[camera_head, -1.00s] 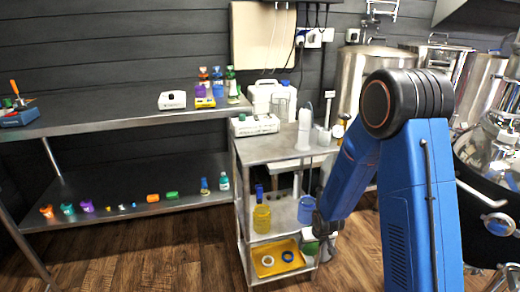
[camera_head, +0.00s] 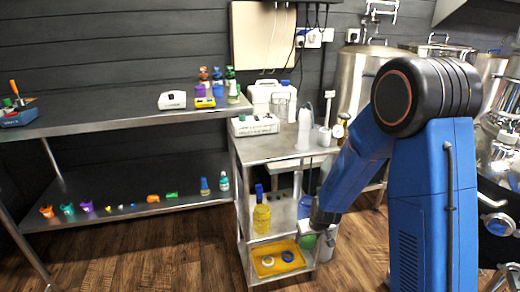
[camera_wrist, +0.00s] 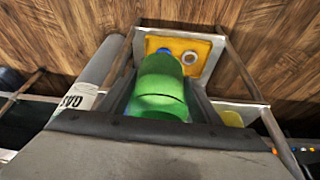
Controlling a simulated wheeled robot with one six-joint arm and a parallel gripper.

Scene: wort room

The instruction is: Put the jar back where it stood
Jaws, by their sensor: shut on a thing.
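The jar, of which a green rounded part (camera_wrist: 160,85) shows, is between the two fingers of my gripper (camera_wrist: 158,92) in the wrist view. My gripper is shut on it. In the head view my gripper (camera_head: 320,230) is low at the right side of the steel trolley (camera_head: 242,215), and a bit of the green jar (camera_head: 308,241) shows beside it. The rest of the jar is hidden by my gripper. In the wrist view the jar stands out in front of the yellow tray (camera_wrist: 205,45); I cannot tell its height above it.
The tray (camera_head: 254,262) on the trolley's lowest shelf holds a white ring (camera_head: 267,261) and a blue ring (camera_head: 288,256). A yellow bottle (camera_head: 262,215) stands on the middle shelf. A grey cylinder marked GAS (camera_wrist: 80,97) is close at left in the wrist view. Floor left of the trolley is clear.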

